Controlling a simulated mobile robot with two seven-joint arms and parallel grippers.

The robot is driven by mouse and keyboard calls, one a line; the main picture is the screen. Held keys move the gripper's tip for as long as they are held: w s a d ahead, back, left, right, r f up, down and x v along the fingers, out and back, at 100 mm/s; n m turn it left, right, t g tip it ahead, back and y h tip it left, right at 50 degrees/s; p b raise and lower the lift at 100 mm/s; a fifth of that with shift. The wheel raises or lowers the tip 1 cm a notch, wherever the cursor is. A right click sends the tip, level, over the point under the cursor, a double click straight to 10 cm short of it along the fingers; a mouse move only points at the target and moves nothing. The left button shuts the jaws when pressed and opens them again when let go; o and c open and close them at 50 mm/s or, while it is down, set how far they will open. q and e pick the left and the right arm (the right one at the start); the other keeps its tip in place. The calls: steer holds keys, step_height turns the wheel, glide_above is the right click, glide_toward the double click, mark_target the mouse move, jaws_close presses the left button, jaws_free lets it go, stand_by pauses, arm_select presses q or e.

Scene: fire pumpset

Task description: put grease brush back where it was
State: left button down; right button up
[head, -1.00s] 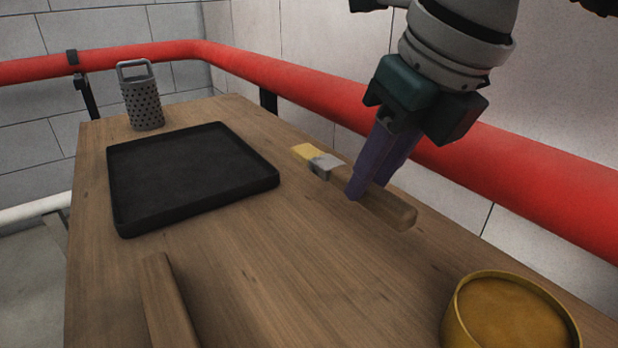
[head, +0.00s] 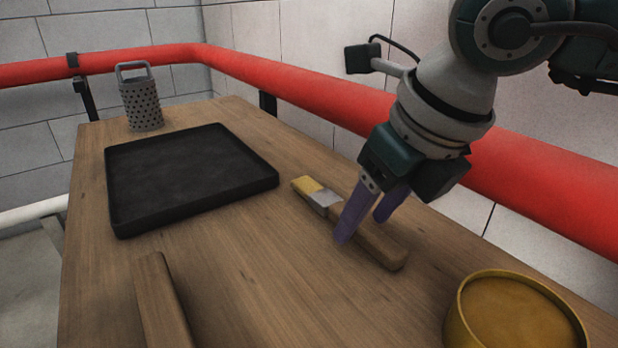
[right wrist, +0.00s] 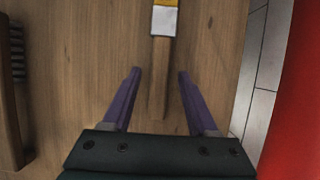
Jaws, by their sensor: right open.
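The grease brush (head: 368,237), with a wooden handle, grey metal band and yellow bristles, lies on the wooden table to the right of the black tray. It also shows in the right wrist view (right wrist: 158,85), with its bristle end pointing away from my gripper. My right gripper (head: 363,226) is open over the handle. In the right wrist view its purple fingers (right wrist: 159,73) stand on either side of the handle with a gap on each side. My left gripper is not in view.
The black tray (head: 120,212) lies on the table, with a perforated metal holder (head: 141,100) behind it. A wooden handle (head: 162,300) lies at the front; a yellow round tin (head: 515,312) stands front right. A red pipe (head: 330,95) runs behind the table's right edge.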

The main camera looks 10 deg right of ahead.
steer(key=shift+r, duration=0.1)
steer(key=p+v, duration=0.2)
steer(key=v, duration=1)
